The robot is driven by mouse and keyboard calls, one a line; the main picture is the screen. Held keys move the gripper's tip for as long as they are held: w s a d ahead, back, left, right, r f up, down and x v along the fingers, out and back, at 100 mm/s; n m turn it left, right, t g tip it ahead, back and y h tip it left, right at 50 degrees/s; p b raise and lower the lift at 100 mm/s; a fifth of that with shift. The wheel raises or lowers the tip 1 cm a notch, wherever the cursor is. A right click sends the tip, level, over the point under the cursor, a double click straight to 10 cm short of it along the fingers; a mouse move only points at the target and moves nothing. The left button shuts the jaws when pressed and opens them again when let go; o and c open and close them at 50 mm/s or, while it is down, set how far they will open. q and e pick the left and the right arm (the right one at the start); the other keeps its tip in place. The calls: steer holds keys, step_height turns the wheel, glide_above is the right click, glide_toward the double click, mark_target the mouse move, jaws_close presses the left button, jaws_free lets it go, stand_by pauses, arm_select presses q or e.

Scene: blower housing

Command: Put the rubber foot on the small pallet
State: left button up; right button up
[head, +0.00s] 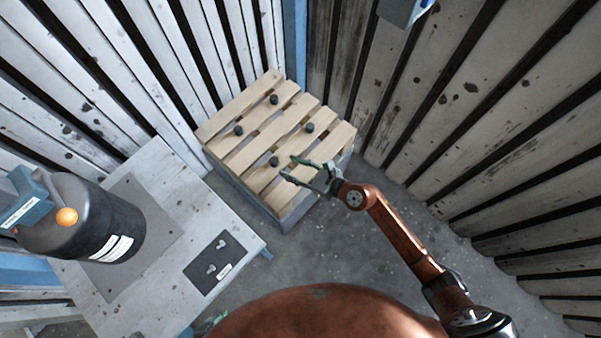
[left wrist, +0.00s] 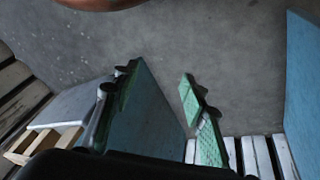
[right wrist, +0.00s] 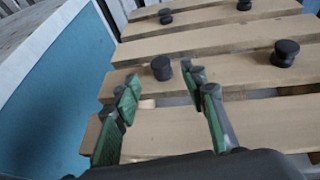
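The small pallet (head: 248,155) is a slatted pale wooden platform at the top middle of the head view. Several black rubber feet stand apart on its slats; the nearest rubber foot (head: 274,161) is just beyond my right gripper (head: 289,168). In the right wrist view this rubber foot (right wrist: 161,67) appears ahead of and between the fingertips, not clasped. Another rubber foot (right wrist: 285,53) stands to the right. My right gripper is open and empty over the pallet's near side. My left gripper (left wrist: 160,76) is open with nothing held, in the left wrist view.
A worn white table (head: 160,170) stands to the left. It carries a black cylinder (head: 85,215) with an orange knob and a dark plate (head: 215,262) with small metal parts. Slatted walls close in behind and right. Grey floor (head: 290,255) is open in front of the pallet.

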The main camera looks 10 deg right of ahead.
steer(key=shift+p+v, duration=0.35)
steer(key=shift+v, duration=1.4)
arm_select(q)
steer(key=shift+s+a+r+g+y, duration=0.3)
steer(key=shift+s+a+r+g, duration=0.2)
steer(key=shift+s+a+r, duration=0.35)
steer(key=shift+d+r, duration=0.1)
steer(key=shift+r, duration=0.05)
